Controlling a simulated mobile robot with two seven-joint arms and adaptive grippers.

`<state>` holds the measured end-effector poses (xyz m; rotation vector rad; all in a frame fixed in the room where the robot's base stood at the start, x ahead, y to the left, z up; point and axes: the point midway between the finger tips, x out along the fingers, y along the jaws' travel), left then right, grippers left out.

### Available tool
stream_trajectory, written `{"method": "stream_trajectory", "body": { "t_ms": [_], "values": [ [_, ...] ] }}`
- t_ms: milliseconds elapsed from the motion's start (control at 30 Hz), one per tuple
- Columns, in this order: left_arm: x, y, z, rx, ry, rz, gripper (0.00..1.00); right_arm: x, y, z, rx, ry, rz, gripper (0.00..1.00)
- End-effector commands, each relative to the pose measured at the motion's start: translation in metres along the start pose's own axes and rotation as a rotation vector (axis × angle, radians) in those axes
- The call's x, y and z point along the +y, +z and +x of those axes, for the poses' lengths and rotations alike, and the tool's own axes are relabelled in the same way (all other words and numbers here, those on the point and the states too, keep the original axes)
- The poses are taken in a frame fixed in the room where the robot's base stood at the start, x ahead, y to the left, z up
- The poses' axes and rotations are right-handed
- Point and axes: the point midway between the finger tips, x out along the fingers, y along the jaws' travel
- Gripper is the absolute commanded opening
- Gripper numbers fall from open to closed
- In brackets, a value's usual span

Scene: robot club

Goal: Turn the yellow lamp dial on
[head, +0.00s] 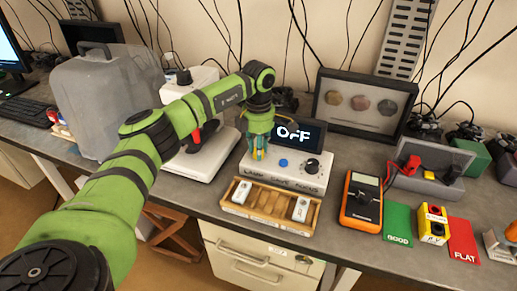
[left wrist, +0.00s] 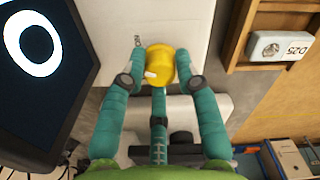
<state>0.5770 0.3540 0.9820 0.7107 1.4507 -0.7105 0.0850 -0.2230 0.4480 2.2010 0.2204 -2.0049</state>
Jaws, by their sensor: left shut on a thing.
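The yellow lamp dial (left wrist: 160,65) sits on the white control box (head: 262,176) in front of the dark display (head: 299,134). The display reads OFF in the head view. My left gripper (head: 259,152) reaches down over the left end of the box. In the left wrist view its teal fingers (left wrist: 157,80) stand on both sides of the dial and are closed on it. A white mark shows on the dial's lower left in that view. In the head view the fingers mostly hide the dial. My right gripper is out of view.
A blue button (head: 283,162) and a black knob (head: 312,165) are right of the dial. A wooden tray (head: 272,198) with batteries lies in front. An orange multimeter (head: 362,200), green GOOD card (head: 398,222) and red FLAT card (head: 463,240) lie to the right.

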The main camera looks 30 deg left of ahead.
Motion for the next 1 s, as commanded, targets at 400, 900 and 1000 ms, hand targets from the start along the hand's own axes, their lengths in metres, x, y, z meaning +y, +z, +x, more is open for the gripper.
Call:
{"method": "stream_trajectory", "body": {
  "t_ms": [400,900,1000],
  "values": [
    [-0.0009,-0.0004,0.0021,0.003,-0.004,0.315,0.00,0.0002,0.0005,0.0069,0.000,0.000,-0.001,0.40],
    [-0.0010,-0.0003,0.0016,0.002,-0.004,0.442,0.00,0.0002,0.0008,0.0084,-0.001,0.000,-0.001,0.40],
    [-0.0010,-0.0003,0.0016,0.002,-0.004,0.443,0.00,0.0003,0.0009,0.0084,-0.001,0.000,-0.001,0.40]
  ]
}}
